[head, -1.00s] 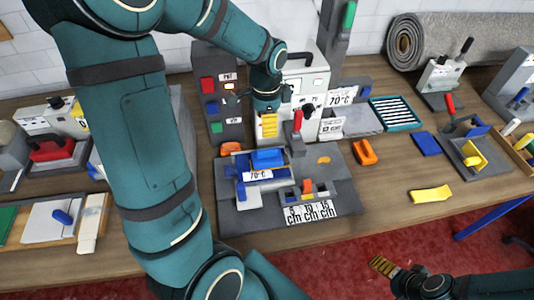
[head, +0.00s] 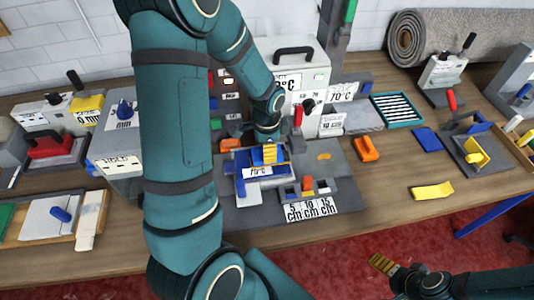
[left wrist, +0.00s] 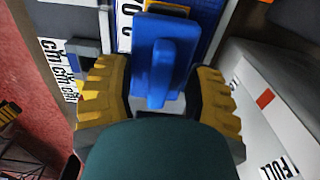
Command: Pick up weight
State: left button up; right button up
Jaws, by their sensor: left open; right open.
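A blue block with a raised grip, seemingly the weight (left wrist: 165,50), lies on the fixture in the left wrist view, between my left gripper's yellow fingers. In the head view the blue block (head: 243,159) is partly hidden behind the fingers. My left gripper (head: 270,153) is open and comes down from above onto the block; the fingers stand on either side of its grip, apart from it. My right gripper (head: 382,264) is open and empty in front of the table, over the red floor.
A grey base plate (head: 340,190) carries the fixture and a strip of cm labels (head: 308,211). The white 70 °C machine (head: 305,55) stands behind. An orange block (head: 366,149), a blue pad (head: 427,139) and a yellow piece (head: 432,190) lie to the right. Bare wood lies between them.

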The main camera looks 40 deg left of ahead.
pick_arm(q)
grip_shut()
jog(key=shift+r, duration=0.1)
dwell(0.3)
